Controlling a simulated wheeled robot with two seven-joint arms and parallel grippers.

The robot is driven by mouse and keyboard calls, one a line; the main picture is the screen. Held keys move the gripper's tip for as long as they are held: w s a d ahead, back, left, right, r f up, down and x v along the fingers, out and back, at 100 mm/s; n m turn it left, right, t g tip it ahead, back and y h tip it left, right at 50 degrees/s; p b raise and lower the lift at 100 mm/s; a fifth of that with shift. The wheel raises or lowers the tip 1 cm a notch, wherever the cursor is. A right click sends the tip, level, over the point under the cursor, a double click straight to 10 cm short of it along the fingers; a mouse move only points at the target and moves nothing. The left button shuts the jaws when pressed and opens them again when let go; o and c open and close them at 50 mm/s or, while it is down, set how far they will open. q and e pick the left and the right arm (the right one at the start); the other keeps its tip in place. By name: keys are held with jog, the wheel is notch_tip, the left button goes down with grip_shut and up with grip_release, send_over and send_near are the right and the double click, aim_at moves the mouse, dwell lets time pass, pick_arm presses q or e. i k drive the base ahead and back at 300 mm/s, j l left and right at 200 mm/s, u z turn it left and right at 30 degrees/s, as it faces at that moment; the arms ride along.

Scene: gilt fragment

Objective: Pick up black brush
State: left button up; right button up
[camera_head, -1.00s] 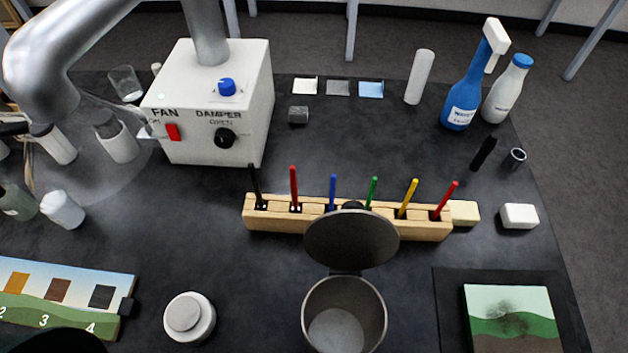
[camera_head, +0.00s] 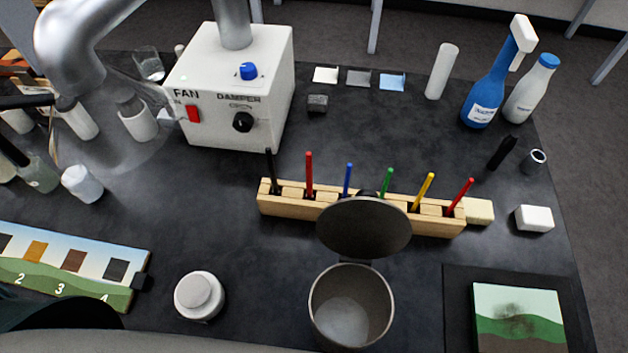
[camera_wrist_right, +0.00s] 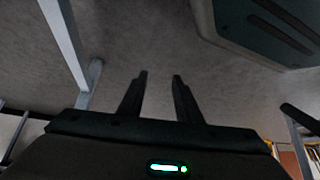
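The black brush (camera_head: 271,170) stands upright in the leftmost slot of the wooden holder (camera_head: 290,205), with its dark handle sticking up. Its lower end is hidden in the holder. Red, blue, green, yellow and another red handle stand in the other slots. My right gripper (camera_wrist_right: 160,76) shows only in the right wrist view; its two fingers are apart with nothing between them. The brush is not in that view. My left gripper is not in view.
An open metal pot (camera_head: 352,318) with a raised lid (camera_head: 363,228) stands in front of the holder. A white fan box (camera_head: 232,90) stands behind, left. A round white jar (camera_head: 199,296), a blue spray bottle (camera_head: 487,95) and a small painting (camera_head: 518,318) surround it.

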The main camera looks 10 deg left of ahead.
aim_at(276, 191)
jog(key=k+z, duration=0.15)
jog(key=k, duration=0.6)
jog(key=k+z, duration=0.15)
jog(key=k, duration=0.6)
jog(key=k+l+z, duration=0.15)
jog(key=k, duration=0.6)
jog(key=j, duration=0.05)
